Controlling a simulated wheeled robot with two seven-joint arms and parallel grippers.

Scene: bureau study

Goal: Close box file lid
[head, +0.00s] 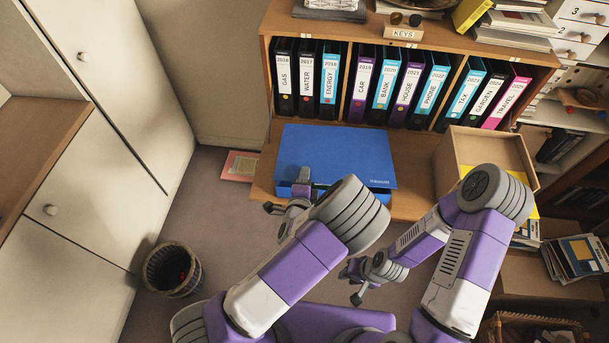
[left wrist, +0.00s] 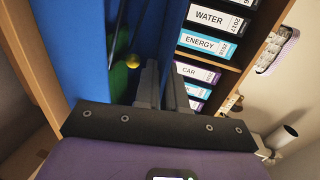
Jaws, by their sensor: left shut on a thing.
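The blue box file (head: 345,150) lies on the wooden desk board in front of the binders, its broad lid facing up. In the left wrist view its blue lid (left wrist: 176,30) stands a little apart from the blue panel (left wrist: 75,45). A dark gap with a green thing and a yellow thing shows between them. My left gripper (head: 298,188) is at the box's front edge, left of its middle, shut on the lid's edge; its fingers (left wrist: 164,85) show there too. My right gripper (head: 351,284) is open and empty, below and apart from the board. My left forearm hides part of the box's front.
Several ring binders (head: 380,85) stand on the shelf behind the box. An open cardboard box (head: 480,165) stands at the board's right. A wicker bin (head: 172,270) and a pink booklet (head: 240,166) are on the floor at left. White cabinets (head: 90,180) line the left.

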